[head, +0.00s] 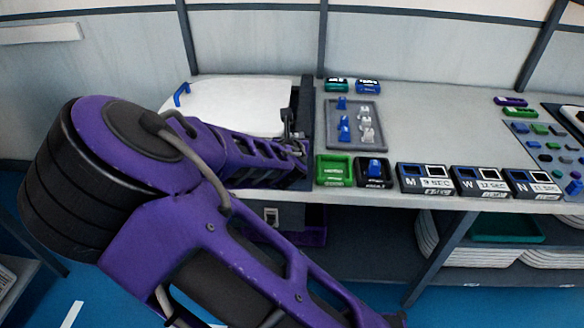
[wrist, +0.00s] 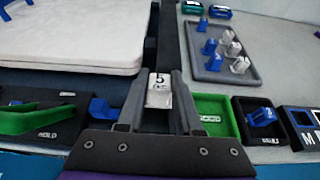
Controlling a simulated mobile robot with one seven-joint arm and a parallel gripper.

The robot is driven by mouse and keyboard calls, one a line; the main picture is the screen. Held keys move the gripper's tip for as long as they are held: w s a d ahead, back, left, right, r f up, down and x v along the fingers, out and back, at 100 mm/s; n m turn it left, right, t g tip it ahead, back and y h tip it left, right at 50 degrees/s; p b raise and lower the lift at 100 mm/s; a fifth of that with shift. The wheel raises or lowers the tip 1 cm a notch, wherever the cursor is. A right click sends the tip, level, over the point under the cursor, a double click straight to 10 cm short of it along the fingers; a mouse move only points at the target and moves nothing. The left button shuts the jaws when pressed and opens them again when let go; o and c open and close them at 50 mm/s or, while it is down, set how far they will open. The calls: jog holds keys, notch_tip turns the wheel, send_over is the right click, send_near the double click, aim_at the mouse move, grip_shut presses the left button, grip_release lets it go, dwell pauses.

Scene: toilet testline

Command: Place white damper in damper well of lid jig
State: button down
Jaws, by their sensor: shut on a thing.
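My gripper (wrist: 158,88) is shut on a white damper (wrist: 159,92), which stands between its two grey fingers and has a dark mark on its face. In the head view my gripper (head: 300,148) is at the right front corner of the white lid (head: 235,103); the damper there is too small to tell apart. The lid also shows in the wrist view (wrist: 70,35), left of my gripper. The dark bar of the lid jig (wrist: 168,45) runs along the lid's right side. The damper well under my gripper is hidden.
A grey tray (head: 369,109) holds blue and white dampers to the right. A green bin (head: 334,171) and a black bin (head: 375,183) with a blue piece stand at the table's front edge, close to my gripper. Labelled boxes (head: 428,181) continue rightward. Bare table lies behind them.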

jog(key=shift+f+b, duration=0.7)
jog(key=shift+f, duration=2.9)
jog(key=shift+f, duration=0.2)
jog(key=c, duration=0.6)
grip_release()
jog(key=shift+r, duration=0.1)
jog(key=shift+r, duration=0.2)
jog(key=p+v, duration=0.2)
jog(key=v, duration=1)
